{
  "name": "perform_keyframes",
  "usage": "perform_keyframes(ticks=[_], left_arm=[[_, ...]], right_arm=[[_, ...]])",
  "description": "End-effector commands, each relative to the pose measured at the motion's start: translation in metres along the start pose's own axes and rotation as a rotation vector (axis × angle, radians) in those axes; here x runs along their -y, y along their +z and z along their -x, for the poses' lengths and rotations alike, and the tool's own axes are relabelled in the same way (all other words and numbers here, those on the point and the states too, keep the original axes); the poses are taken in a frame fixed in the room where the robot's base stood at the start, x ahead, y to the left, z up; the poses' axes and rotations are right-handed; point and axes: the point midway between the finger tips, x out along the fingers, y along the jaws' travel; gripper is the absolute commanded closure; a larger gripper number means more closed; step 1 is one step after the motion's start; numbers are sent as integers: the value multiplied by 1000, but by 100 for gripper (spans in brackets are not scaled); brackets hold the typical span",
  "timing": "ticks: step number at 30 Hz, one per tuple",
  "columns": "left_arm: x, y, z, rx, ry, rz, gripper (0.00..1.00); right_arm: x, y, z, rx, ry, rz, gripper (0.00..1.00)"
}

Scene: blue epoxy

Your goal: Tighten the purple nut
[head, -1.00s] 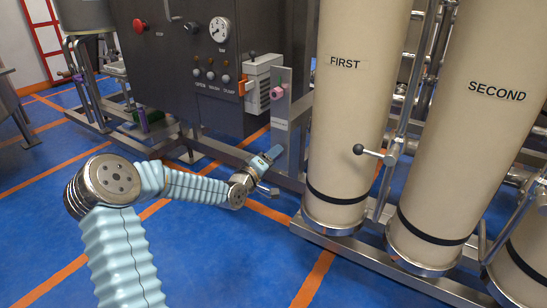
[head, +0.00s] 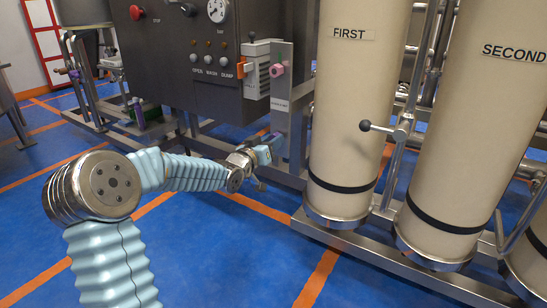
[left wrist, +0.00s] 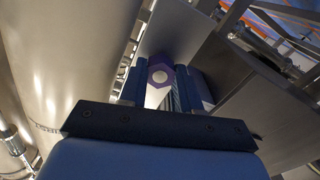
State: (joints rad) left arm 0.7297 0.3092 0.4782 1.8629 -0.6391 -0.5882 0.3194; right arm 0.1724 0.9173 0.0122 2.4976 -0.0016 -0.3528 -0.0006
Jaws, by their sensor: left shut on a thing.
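The purple nut (left wrist: 160,75) shows in the left wrist view as a six-sided piece with a pale round centre. It sits between the two blue fingers of my left gripper (left wrist: 157,88), which is shut on it. In the head view my left gripper (head: 268,147) is at the lower part of an upright metal plate (head: 282,103). The nut is mostly hidden there by the gripper. My right gripper is in neither view now.
A pink knob (head: 277,70) sticks out higher on the same plate. A dark control cabinet (head: 180,60) stands to the left. Tan columns marked FIRST (head: 350,100) and SECOND (head: 465,120) stand close on the right. Blue floor (head: 230,260) lies open in front.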

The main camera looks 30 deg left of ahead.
Motion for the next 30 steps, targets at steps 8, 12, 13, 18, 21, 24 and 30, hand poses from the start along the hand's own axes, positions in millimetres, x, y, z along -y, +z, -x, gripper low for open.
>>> perform_keyframes(ticks=[8,12,13,18,21,24,30], left_arm=[[0,0,0,2,0,-172,46],[0,0,0,2,0,-170,46],[0,0,0,2,0,-169,46],[0,0,6,1,-1,-169,46],[1,0,19,2,-2,-171,46],[0,0,33,2,-1,-169,46],[0,0,56,2,-2,-167,46]], right_arm=[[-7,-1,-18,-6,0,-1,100],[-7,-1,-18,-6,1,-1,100],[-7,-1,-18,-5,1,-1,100],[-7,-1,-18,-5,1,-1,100],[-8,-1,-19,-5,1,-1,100],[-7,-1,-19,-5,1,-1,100],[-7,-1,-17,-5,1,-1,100]])
